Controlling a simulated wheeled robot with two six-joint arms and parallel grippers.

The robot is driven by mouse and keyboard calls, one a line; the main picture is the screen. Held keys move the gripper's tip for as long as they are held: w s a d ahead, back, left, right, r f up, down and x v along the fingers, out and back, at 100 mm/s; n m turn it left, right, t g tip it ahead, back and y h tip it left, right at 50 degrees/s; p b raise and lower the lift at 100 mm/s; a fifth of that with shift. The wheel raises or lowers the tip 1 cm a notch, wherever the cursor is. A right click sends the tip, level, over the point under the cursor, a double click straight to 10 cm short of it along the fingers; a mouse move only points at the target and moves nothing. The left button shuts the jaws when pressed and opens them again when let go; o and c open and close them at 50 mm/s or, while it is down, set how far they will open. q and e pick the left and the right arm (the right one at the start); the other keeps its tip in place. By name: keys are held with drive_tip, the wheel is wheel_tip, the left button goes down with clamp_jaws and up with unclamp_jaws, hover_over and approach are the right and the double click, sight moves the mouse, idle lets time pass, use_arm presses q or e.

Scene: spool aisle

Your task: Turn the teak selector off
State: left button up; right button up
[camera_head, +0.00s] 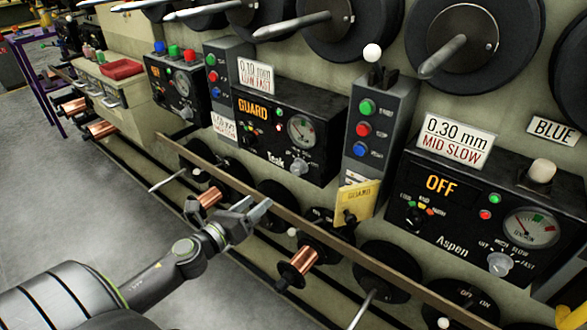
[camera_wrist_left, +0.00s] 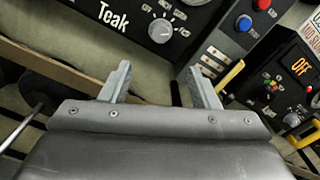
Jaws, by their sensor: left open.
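The Teak control box (camera_head: 262,148) is black, with an orange display reading GUARD and a round gauge. My right gripper is not in view.
A wooden rail (camera_head: 240,186) runs below the boxes, with copper spools (camera_head: 300,262) beneath. The Aspen box (camera_head: 455,190), reading OFF, stands to the right. A button column (camera_head: 380,135) and a yellow GUARD tag (camera_head: 357,200) lie between. Floor is clear at left.

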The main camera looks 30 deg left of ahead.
use_arm(q)
drive_tip(key=p, duration=0.4)
approach(295, 172)
drive_tip(key=w, duration=0.8)
drive_tip(key=shift+w+d+p, duration=0.3)
drive_tip(key=shift+w+p, duration=0.05)
drive_tip(key=shift+p, duration=0.05)
drive_tip(key=c, duration=1)
